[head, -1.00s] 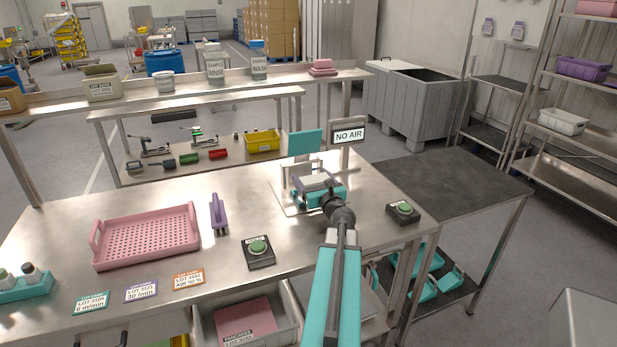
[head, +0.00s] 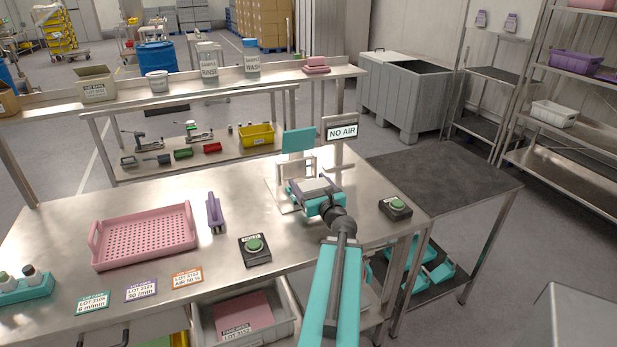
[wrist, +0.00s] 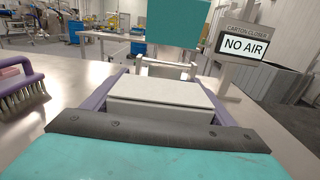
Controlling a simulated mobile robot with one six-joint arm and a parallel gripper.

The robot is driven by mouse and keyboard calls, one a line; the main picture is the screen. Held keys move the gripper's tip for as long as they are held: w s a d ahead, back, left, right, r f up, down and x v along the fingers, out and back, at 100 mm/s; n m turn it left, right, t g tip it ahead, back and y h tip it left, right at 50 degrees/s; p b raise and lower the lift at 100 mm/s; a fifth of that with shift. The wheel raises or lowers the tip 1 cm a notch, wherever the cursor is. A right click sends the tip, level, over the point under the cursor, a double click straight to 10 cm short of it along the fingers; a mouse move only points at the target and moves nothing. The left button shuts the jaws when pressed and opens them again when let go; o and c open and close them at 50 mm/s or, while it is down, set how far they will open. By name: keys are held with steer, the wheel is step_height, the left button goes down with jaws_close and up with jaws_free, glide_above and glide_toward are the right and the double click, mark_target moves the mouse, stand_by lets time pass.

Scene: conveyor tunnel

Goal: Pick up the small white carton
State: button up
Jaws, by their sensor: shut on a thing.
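The small white carton (wrist: 162,102) lies between the purple fingers of my gripper (wrist: 163,88) in the wrist view, its lid flat on top. In the head view the carton (head: 315,186) shows as a pale block at the end of my arm, with my gripper (head: 317,192) shut on it. It is over the table, just in front of the carton closer, a metal frame with a teal panel (head: 298,140). The carton's underside is hidden, so I cannot tell whether it is clear of the surface.
A "NO AIR" sign (head: 342,132) stands behind on a post. Green-button boxes sit left (head: 255,248) and right (head: 396,207) of my arm. A purple brush (head: 214,212) and pink basket (head: 145,236) lie to the left. The dark side table (head: 445,180) is bare.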

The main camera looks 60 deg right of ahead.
mark_target(313, 187)
steer(key=shift+s+a+r+p, duration=0.4)
steer(key=shift+s+a+p, duration=0.35)
steer(key=shift+p, duration=3.8)
steer(key=shift+p+v, duration=1.15)
steer(key=shift+v, duration=0.2)
steer(key=shift+w+a+f, duration=0.1)
steer(key=shift+a, duration=0.05)
